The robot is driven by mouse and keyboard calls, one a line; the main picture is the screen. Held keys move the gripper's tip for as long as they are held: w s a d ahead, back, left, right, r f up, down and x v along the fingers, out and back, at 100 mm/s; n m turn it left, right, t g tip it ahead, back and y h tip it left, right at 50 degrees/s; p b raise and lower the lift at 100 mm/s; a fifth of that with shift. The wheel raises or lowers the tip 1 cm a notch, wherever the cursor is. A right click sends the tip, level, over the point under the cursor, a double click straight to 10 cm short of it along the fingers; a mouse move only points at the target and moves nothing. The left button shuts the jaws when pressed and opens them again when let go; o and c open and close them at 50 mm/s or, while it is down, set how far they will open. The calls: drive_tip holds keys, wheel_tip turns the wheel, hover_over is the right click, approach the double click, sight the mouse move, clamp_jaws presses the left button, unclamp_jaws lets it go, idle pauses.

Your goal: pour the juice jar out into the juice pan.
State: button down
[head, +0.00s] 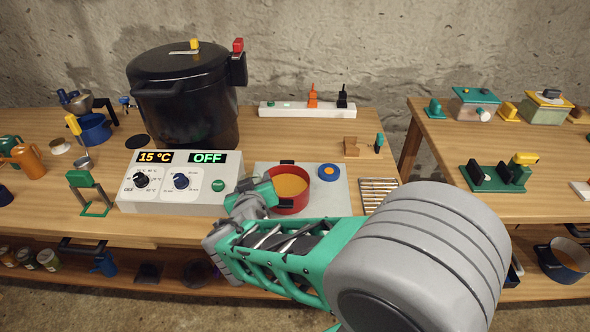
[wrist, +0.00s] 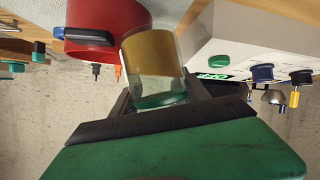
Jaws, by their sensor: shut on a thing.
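The red juice pan (head: 292,206) stands on a light hob plate with orange juice in it. In the wrist view the pan (wrist: 100,20) is at the upper left, that picture being upside down. My gripper (head: 256,194) is at the pan's left side in the head view. In the wrist view my gripper (wrist: 157,96) is shut on the juice jar (wrist: 153,62), a clear glass with amber juice filling one end and green showing at the other. The jar appears slightly tilted, close beside the pan; I cannot tell if they touch. In the head view the gripper mostly hides the jar.
The control box (head: 178,186), reading 15 °C and OFF, stands left of the gripper. A large black canner (head: 187,110) is behind it. A blue round piece (head: 328,172) and a slatted rack (head: 377,194) lie right of the pan. A white strip (head: 300,108) lies behind.

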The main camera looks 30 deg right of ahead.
drive_tip(key=d+r+m+g+h, duration=0.2)
drive_tip(key=d+r+h, duration=0.2)
drive_tip(key=d, duration=0.9)
drive_tip(key=shift+w+p, duration=0.25)
drive_tip(key=shift+p, duration=0.1)
drive_tip(key=shift+a, duration=0.1)
drive_tip(key=shift+n+g+h, duration=0.3)
drive_tip(key=shift+n+h, duration=0.4)
drive_tip(key=shift+n, duration=0.2)
drive_tip(key=d, duration=0.2)
drive_tip(key=w+d, duration=0.1)
drive_tip(key=d, duration=0.2)
drive_tip(key=shift+w+d, duration=0.1)
drive_tip(key=shift+d, duration=0.1)
drive_tip(key=shift+d+f+n+h+b, duration=0.1)
drive_tip(key=shift+f+n+h+b, duration=0.15)
drive_tip(key=shift+n+h, duration=0.45)
